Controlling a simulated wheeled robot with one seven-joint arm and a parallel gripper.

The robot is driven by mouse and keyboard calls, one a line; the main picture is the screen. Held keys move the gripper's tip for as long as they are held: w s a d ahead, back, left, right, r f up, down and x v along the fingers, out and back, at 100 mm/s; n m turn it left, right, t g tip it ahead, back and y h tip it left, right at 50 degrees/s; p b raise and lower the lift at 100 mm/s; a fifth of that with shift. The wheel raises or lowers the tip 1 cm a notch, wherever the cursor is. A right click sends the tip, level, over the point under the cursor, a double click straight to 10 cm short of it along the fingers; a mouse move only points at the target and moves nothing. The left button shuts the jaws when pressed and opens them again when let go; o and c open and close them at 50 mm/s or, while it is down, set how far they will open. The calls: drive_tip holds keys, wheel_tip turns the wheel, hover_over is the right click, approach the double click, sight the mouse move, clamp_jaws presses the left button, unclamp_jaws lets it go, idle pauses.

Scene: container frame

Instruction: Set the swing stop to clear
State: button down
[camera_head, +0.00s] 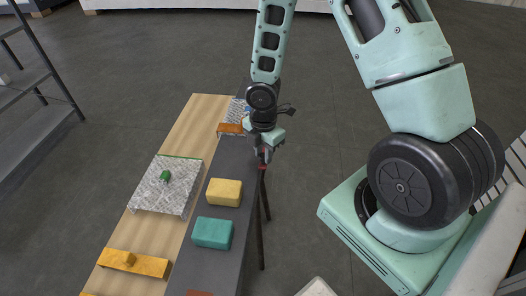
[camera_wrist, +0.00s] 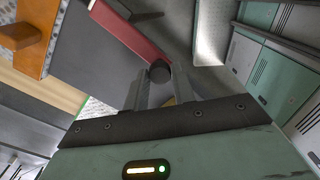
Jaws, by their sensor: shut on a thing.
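The swing stop appears to be a red bar (camera_wrist: 130,35) with a dark round knob (camera_wrist: 159,72) at its near end, seen in the wrist view. My gripper (camera_wrist: 159,84) has its two fingers on either side of that knob and is shut on it. The bar runs up and to the left from the fingers. In the head view my gripper (camera_head: 265,152) points down at the right edge of the dark grey bench. Only a small red bit (camera_head: 263,164) shows below it; the rest is hidden.
A yellow block (camera_head: 224,192) and a teal block (camera_head: 212,232) lie on the dark grey bench (camera_head: 232,160). Left of it, a wooden board (camera_head: 135,228) carries a metal plate (camera_head: 157,200) with a green knob (camera_head: 165,176) and an orange piece (camera_head: 133,263). Another orange piece (camera_head: 229,129) lies near my gripper.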

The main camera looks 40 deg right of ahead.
drive_tip(key=c, duration=1.1)
unclamp_jaws()
drive_tip(key=shift+c, duration=0.2)
drive_tip(key=shift+r, duration=0.1)
wheel_tip(320, 180, up, 17)
drive_tip(key=p, duration=0.3)
drive_tip(key=shift+r, duration=0.1)
drive_tip(key=s+a+m+b, duration=0.7)
drive_tip(key=s+a+m, duration=0.5)
drive_tip(key=s+a, duration=0.6)
drive_tip(key=shift+s+a+y+b, duration=0.3)
drive_tip(key=shift+a, duration=0.25)
